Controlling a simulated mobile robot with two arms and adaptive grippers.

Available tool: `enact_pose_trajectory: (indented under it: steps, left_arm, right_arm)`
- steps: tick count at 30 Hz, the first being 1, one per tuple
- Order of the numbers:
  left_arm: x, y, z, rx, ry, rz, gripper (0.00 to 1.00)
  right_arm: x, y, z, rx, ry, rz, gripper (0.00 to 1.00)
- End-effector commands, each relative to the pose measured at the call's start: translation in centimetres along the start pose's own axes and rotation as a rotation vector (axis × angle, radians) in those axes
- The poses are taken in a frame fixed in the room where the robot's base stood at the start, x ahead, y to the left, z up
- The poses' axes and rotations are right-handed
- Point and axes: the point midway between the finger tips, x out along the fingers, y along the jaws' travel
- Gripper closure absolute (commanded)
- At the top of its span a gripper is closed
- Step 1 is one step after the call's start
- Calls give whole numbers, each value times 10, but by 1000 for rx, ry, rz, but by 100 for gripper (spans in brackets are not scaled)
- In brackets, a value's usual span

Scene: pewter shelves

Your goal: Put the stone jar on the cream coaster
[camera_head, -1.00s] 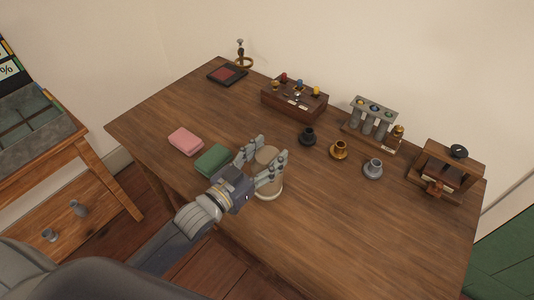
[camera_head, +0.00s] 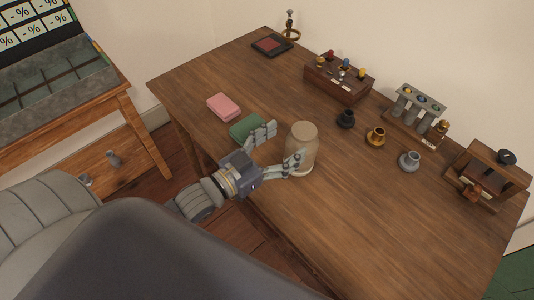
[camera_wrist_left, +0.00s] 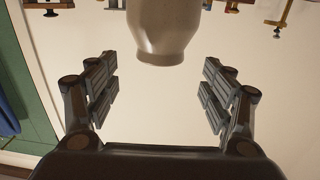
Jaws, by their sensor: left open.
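The stone jar (camera_head: 302,143) is a tan, rounded jar standing upright near the front edge of the wooden table. A pale cream rim shows at its foot, the cream coaster (camera_head: 301,174); the jar appears to stand on it. My left gripper (camera_head: 287,141) is open at the jar's left, one finger overlapping the jar's lower left side in the picture. In the left wrist view, whose picture is upside down, the jar (camera_wrist_left: 163,28) lies ahead of the spread fingers, with nothing between them. My right gripper is not in view.
A green block (camera_head: 248,127) lies just behind my left gripper, with a pink block (camera_head: 223,106) farther left. Black (camera_head: 346,119), brass (camera_head: 375,137) and grey (camera_head: 409,161) small holders stand right of the jar. The table's front right is clear.

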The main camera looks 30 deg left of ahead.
Motion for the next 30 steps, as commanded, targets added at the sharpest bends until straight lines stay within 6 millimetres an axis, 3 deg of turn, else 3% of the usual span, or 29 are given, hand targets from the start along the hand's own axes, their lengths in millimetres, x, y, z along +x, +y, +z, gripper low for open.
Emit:
enact_pose_trajectory:
  steps: [6,12,30]
  left_arm:
    - [-34,0,2,-1,-4,0,26]
    - [-49,0,1,0,-2,0,26]
    - [-52,0,0,0,0,0,26]
  right_arm:
    - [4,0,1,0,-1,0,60]
    - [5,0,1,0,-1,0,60]
    - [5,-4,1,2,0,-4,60]
